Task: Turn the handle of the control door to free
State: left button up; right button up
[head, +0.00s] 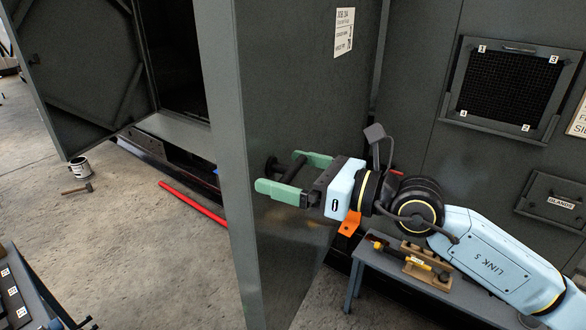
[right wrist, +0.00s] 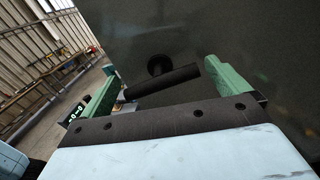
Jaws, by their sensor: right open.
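The control door, as I take it, is the tall grey panel (head: 285,70) in the middle of the head view, standing open with its edge toward me. Its handle (head: 293,168) is a black bar on a round hub. My right gripper (head: 280,171) is open at the handle, with green fingers on either side. In the right wrist view, the handle (right wrist: 165,84) lies crosswise between the open fingers (right wrist: 161,68), slightly tilted, its right end higher. No clear contact with either finger shows. My left gripper is not in view.
A bench (head: 385,266) with a yellow-and-black tool stands below my right arm. A vent panel (head: 508,88) is on the right wall. A red bar (head: 195,203), a paint can (head: 79,169) and a hammer (head: 77,188) lie on the floor at left. Another open door (head: 80,65) stands behind.

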jog(key=c, duration=0.7)
jog(key=shift+m+p, duration=0.6)
jog(key=shift+p, duration=0.15)
jog(key=shift+c, duration=0.2)
jog(key=o, duration=0.7)
jog(key=shift+o, duration=0.2)
